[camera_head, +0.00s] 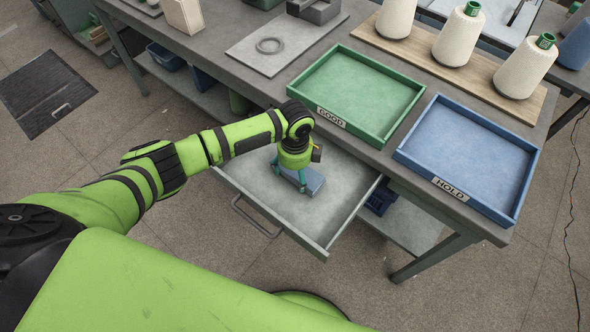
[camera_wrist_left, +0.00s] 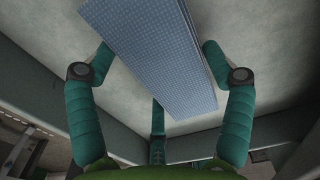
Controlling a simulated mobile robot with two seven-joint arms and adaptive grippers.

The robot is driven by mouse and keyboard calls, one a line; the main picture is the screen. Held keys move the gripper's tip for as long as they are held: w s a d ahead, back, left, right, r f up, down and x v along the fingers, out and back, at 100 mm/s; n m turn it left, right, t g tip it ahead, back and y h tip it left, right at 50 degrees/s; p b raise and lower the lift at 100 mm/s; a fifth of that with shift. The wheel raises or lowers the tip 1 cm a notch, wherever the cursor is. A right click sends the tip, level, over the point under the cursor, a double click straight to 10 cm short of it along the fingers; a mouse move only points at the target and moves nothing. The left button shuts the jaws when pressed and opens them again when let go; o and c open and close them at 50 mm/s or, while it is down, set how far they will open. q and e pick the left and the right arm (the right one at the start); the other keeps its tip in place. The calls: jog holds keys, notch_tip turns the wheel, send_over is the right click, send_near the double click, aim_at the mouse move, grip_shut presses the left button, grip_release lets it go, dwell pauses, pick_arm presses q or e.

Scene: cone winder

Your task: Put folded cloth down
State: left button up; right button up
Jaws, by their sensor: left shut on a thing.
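The folded cloth (camera_head: 314,184) is a flat blue-grey piece, partly hidden under my left gripper in the head view. In the left wrist view the cloth (camera_wrist_left: 165,65) shows a fine checked weave and lies between the teal fingers. My left gripper (camera_head: 291,178) points down into the pulled-out drawer (camera_head: 345,192) and is shut on the cloth. The drawer's grey floor also shows in the left wrist view (camera_wrist_left: 265,50), below the cloth. Whether the cloth touches the floor I cannot tell. My right gripper is not in view.
The drawer's pull handle (camera_head: 256,216) faces the open floor. Above the drawer, the bench holds an empty green GOOD tray (camera_head: 338,123) and an empty blue HOLD tray (camera_head: 468,203). Cream cones (camera_head: 458,36) stand on a wooden board behind. The drawer floor around the cloth looks clear.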

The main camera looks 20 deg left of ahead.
aim_at(295, 173)
pick_arm(q)
jog(key=shift+f, duration=0.15)
jog(key=o, duration=1)
jog(key=shift+o, duration=0.2)
notch_tip(295, 173, up, 12)
jog(key=shift+r, duration=0.2)
jog(key=shift+d, duration=0.1)
